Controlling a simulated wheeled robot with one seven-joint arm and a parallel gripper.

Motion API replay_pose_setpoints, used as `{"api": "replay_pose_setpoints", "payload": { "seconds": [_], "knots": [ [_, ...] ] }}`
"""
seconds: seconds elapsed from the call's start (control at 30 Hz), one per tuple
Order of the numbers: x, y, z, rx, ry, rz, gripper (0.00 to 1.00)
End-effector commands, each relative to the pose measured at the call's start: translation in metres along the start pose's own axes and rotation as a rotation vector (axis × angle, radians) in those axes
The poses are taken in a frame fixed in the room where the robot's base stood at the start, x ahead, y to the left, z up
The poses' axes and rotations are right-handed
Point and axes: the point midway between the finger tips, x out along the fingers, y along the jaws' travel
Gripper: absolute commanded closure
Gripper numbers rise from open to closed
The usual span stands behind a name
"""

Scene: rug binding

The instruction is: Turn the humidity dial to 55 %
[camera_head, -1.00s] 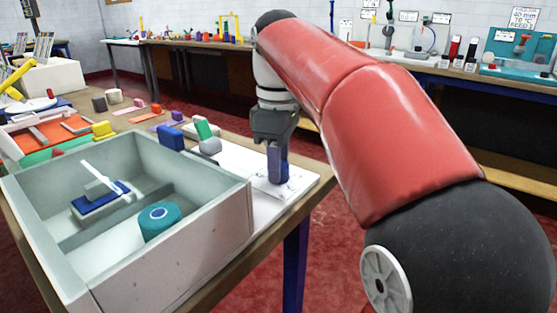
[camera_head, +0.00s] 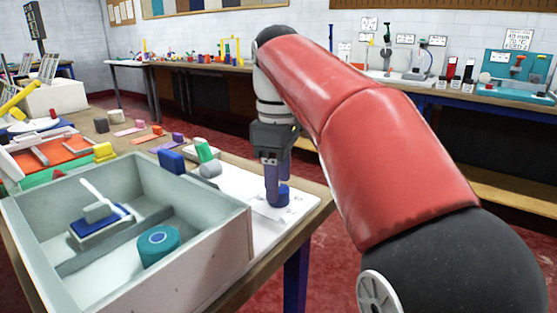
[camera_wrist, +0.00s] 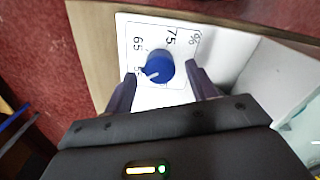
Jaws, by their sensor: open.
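The blue humidity dial (camera_wrist: 158,66) sits on a white panel (camera_wrist: 176,98) printed with 75, 65 and a partly hidden 55. A white mark on the dial points down and to the left in the wrist view, close to the partly hidden 55. My gripper (camera_wrist: 162,86) is open and empty, with one dark finger on each side of the dial's lower side and a gap to it. In the head view my gripper (camera_head: 273,182) hangs just above and behind the dial (camera_head: 283,197), pointing down.
A grey open box (camera_head: 190,258) with a blue block and a teal roll in it stands left of the panel. The table's right edge is close to the dial, with red floor beyond.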

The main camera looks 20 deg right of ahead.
Motion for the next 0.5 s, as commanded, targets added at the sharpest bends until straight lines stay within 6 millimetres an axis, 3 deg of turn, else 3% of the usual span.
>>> {"api": "replay_pose_setpoints", "payload": {
  "seconds": [0.23,0.5],
  "knots": [
    [-0.041,0.001,-0.001,0.000,0.002,0.003,0.43],
    [-0.061,0.000,0.000,0.000,0.001,0.002,0.43]
  ]
}}
